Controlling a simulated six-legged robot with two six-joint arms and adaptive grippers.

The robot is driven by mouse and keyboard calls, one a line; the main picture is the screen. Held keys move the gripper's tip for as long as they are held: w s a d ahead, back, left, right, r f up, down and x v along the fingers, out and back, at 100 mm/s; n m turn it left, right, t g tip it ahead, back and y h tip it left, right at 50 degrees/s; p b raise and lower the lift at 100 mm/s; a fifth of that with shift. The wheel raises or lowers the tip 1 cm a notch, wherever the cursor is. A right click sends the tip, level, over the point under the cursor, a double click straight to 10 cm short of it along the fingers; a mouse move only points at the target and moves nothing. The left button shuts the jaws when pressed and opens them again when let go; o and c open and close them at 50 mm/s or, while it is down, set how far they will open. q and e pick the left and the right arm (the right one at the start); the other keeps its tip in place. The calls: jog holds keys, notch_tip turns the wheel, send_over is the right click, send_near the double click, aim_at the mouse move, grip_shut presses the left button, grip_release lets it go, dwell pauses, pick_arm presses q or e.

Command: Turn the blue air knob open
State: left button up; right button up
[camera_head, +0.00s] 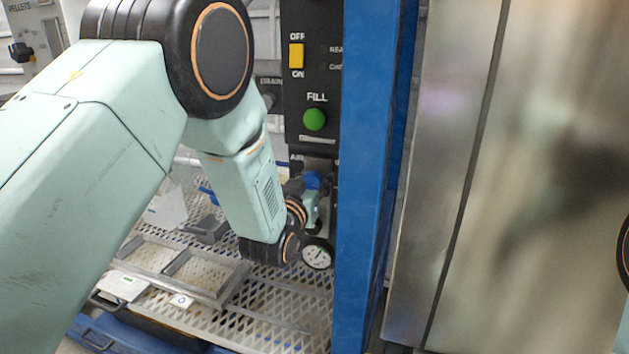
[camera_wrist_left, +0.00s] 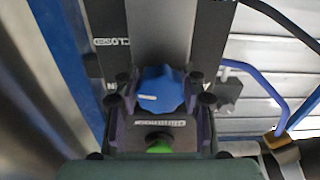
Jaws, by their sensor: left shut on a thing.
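The blue air knob (camera_head: 313,180) is on the dark panel below the green FILL button (camera_head: 314,120), partly hidden by my left gripper. It also shows in the left wrist view (camera_wrist_left: 162,90), between the two fingers. My left gripper (camera_head: 306,192) has come in from the left and is shut on the knob. In the wrist view a white label, seemingly reading CLOSED (camera_wrist_left: 111,42), is on the dark panel beside the knob. I cannot tell the knob's exact turn angle. My right gripper is not in view.
A round gauge (camera_head: 318,254) is just below the gripper. A blue post (camera_head: 364,180) stands close on the right. A yellow OFF/ON switch (camera_head: 296,56) is above FILL. Below is a mesh shelf (camera_head: 285,300) with a metal frame tray (camera_head: 232,283).

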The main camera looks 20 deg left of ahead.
pick_arm(q)
jog(key=n+p, duration=0.2)
jog(key=n, duration=0.2)
jog(key=shift+n+p, duration=0.3)
jog(key=shift+p, duration=0.05)
jog(key=n+p, duration=0.2)
jog(key=n, duration=0.2)
jog(key=shift+n+p, duration=0.4)
jog(key=shift+n, duration=0.7)
jog(key=o, duration=1.2)
jog(key=shift+c, duration=0.2)
jog(key=s, duration=1.2)
jog(key=shift+a, duration=0.2)
